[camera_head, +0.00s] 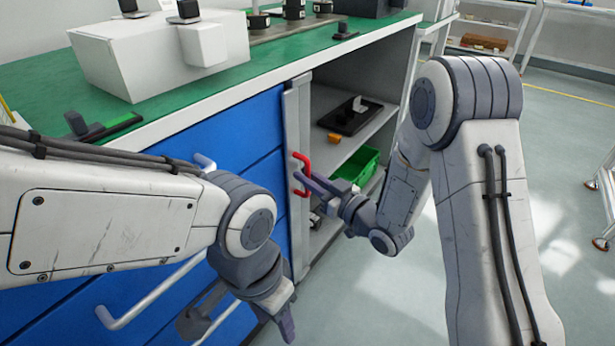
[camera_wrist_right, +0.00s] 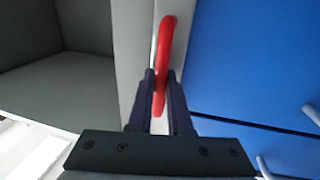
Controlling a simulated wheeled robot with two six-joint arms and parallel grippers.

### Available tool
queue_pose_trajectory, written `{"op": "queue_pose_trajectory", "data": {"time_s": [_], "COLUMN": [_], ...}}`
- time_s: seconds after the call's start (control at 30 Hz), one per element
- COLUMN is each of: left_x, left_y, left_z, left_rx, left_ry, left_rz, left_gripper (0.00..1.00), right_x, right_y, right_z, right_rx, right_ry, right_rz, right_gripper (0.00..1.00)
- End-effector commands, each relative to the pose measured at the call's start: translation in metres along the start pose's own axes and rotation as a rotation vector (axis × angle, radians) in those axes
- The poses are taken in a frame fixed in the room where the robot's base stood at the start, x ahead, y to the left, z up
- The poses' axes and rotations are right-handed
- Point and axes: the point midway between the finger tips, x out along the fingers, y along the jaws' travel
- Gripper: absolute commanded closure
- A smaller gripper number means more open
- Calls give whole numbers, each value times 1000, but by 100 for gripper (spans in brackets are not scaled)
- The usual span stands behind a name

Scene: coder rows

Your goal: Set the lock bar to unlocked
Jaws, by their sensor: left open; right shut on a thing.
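The lock bar (camera_head: 297,120) is a grey upright bar at the edge between the blue drawers and the open cabinet. It carries a red handle (camera_head: 304,161), which also shows in the right wrist view (camera_wrist_right: 166,50). My right gripper (camera_head: 302,180) is shut on the red handle, with one finger on each side of it in the right wrist view (camera_wrist_right: 161,88). The fingers hide part of the handle. My left gripper (camera_head: 240,322) is open and empty, low in front of the drawers and apart from the bar.
Blue drawers (camera_head: 237,130) with pale handles are left of the bar. The open cabinet to its right has a shelf (camera_head: 337,152) with a black tray and a green bin (camera_head: 357,167) below. The green worktop (camera_head: 180,100) holds a white machine (camera_head: 155,55).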

Motion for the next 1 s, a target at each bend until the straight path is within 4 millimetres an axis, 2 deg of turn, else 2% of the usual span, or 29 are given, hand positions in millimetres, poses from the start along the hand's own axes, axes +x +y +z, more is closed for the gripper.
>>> {"op": "queue_pose_trajectory", "data": {"time_s": [0.3, 0.57, 0.83, 0.87, 1.0], "left_x": [0, -5, -4, -4, -4], "left_y": [0, 0, 0, 0, 0], "left_z": [0, 0, 0, 0, 0], "left_rx": [0, 0, 0, 0, 0], "left_ry": [0, 0, 0, 0, 0], "left_rz": [0, 0, 0, 0, 0], "left_gripper": [50, 50, 50, 50, 50], "right_x": [0, 6, 6, 6, 6], "right_y": [2, 34, 37, 37, 36], "right_z": [1, 1, 1, 1, 1], "right_rx": [2, 2, 1, 1, 0], "right_ry": [-4, -3, -3, -3, -2], "right_rz": [3, 5, 10, 10, 8], "right_gripper": [100, 100, 100, 71, 70]}}
